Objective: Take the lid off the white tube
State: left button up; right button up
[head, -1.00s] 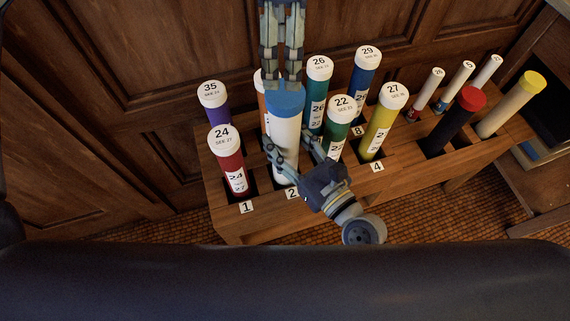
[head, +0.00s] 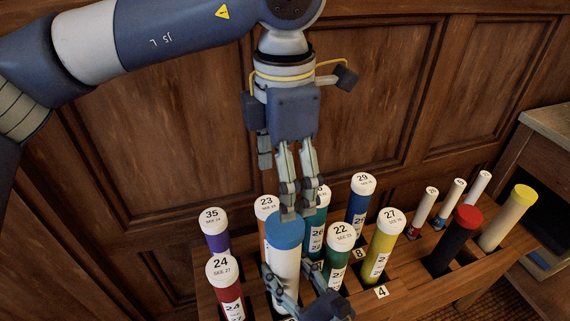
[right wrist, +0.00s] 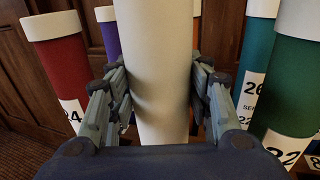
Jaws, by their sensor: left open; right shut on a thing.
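The white tube (head: 285,268) stands upright in the rack, with a blue lid (head: 284,232) on its top. My left gripper (head: 289,213) points down from above, its fingertips right at the top of the blue lid; it is open, and whether the fingers touch the lid is unclear. My right gripper (head: 284,283) is shut on the tube's body below the lid. In the right wrist view, its fingers lie on both sides of the white tube (right wrist: 158,70); the lid is out of that view.
Close around stand a red tube 24 (head: 229,300), a green tube 22 (head: 337,262), orange tube 23 (head: 265,227) and teal tube 26 (head: 318,222). The wooden rack (head: 403,292) holds several more tubes. A wood-panelled wall (head: 180,150) rises behind.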

aim_at(285, 224)
pick_arm(q)
notch_tip(285, 224, down, 9)
jog(key=shift+f, duration=0.2)
dwell(0.3)
jog(key=c, duration=1.3)
jog(key=shift+r, duration=0.25)
jog(key=shift+r, duration=0.9)
